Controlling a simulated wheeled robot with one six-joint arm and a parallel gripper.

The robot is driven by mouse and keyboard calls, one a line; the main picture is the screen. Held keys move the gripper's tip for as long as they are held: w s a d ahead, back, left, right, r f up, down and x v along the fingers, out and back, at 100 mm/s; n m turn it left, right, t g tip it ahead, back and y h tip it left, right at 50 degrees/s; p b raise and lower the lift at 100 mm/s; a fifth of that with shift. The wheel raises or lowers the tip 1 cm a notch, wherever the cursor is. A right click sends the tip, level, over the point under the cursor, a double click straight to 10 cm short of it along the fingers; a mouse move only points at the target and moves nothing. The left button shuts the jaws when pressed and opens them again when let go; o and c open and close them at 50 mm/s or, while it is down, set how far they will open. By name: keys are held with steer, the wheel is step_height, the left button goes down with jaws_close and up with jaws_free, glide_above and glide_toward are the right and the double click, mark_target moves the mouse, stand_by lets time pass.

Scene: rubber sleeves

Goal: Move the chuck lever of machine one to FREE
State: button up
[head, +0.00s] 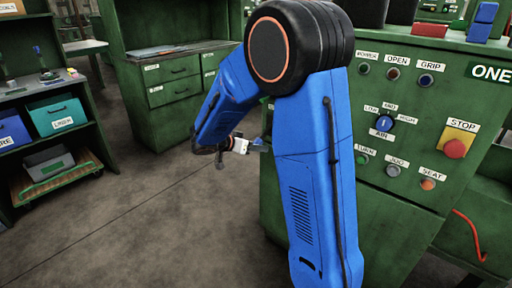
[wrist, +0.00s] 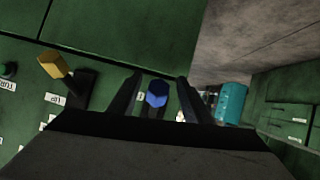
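Machine one is the green cabinet (head: 335,225) at the right of the head view, with a sign reading ONE (head: 491,72). My gripper (head: 254,147) is at the cabinet's left side, partly hidden by my arm. In the wrist view my gripper (wrist: 159,82) is open, its two dark fingers apart. A blue faceted knob (wrist: 157,94) shows between the fingers, with a small, partly hidden label beside it. I cannot tell whether the fingers touch it. A yellow block (wrist: 55,65) on a dark stalk stands to the left. Which one is the chuck lever is not readable.
The front panel carries a red STOP button (head: 455,149), a blue AIR selector (head: 384,122) and several small buttons. A red hook-shaped handle (head: 471,236) is at lower right. A shelf with bins (head: 57,113) stands at left. The floor (head: 150,215) between is clear.

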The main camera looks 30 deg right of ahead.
steer(key=shift+a+r, duration=0.1)
steer(key=v, duration=1.7)
steer(key=shift+s+r, duration=0.1)
steer(key=s+d+n+g+y, duration=0.1)
steer(key=s+d+n+y, duration=0.2)
steer(key=s, duration=0.6)
steer(key=s+d+n+y, duration=0.2)
steer(key=s+n+y, duration=0.1)
steer(key=s, duration=0.6)
steer(key=s+a+f+n+t+y, duration=0.1)
steer(key=s+a+n+y, duration=0.1)
steer(key=s, duration=0.4)
steer(key=s+a+f+n+t+y, duration=0.2)
steer(key=s+a+n+y, duration=0.1)
steer(key=s, duration=0.4)
steer(key=shift+s+n+y, duration=0.35)
steer(key=shift+n+y, duration=0.25)
steer(key=shift+n, duration=0.8)
